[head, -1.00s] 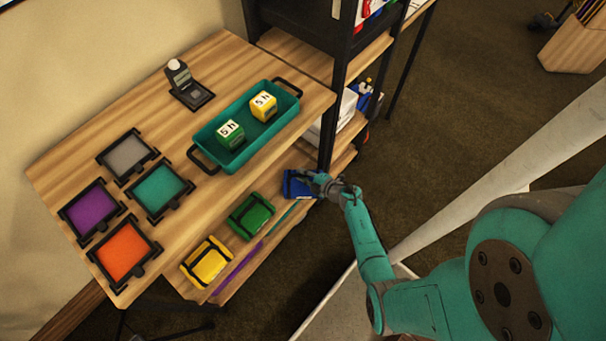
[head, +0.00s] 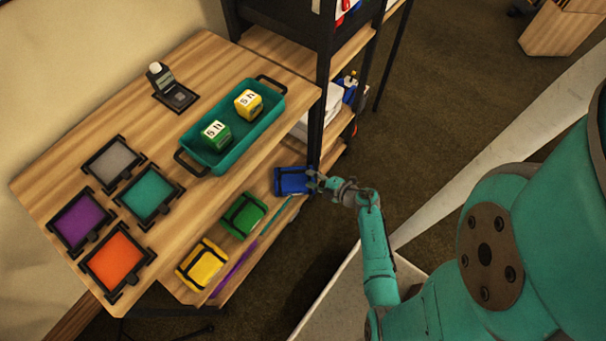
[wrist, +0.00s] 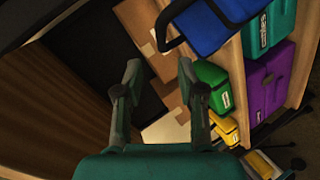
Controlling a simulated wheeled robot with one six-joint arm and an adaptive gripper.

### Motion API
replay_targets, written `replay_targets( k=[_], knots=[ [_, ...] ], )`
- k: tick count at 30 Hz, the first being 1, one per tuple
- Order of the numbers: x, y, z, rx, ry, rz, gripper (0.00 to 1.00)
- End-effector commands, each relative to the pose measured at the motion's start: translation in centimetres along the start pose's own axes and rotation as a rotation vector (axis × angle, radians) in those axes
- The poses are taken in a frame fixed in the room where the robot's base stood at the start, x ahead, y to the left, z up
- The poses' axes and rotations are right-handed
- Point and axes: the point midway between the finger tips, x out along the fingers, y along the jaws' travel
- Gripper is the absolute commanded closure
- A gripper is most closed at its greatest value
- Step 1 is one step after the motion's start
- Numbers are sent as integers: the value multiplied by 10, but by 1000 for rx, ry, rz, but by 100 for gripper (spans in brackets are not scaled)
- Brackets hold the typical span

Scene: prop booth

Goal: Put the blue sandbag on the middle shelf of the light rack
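The blue sandbag (head: 291,181) lies on the wooden shelf (head: 268,212) below the top board, at the end near the black post. It has black straps. Part of it also shows at the top of the wrist view (wrist: 218,22). My gripper (head: 314,181) is at the bag's right edge in the head view. In the wrist view my gripper (wrist: 159,66) has its fingers apart with nothing between them, and the bag is beyond and right of them. From the head view I cannot tell whether a fingertip touches the bag.
A green bag (head: 242,215) and a yellow bag (head: 202,264) share that shelf. Teal (wrist: 284,25) and purple (wrist: 270,75) bags are beside them in the wrist view. A teal tray (head: 207,165) with two cubes stands on the top board. A black post (head: 320,125) rises near my gripper.

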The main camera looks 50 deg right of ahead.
Motion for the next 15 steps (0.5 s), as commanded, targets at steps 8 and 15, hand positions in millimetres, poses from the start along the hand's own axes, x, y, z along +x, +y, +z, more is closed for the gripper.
replay_targets(
  k=[8,15],
  knots=[
    [-23,0,0,0,0,0,61],
    [-25,0,-7,3,6,9,61]
  ],
)
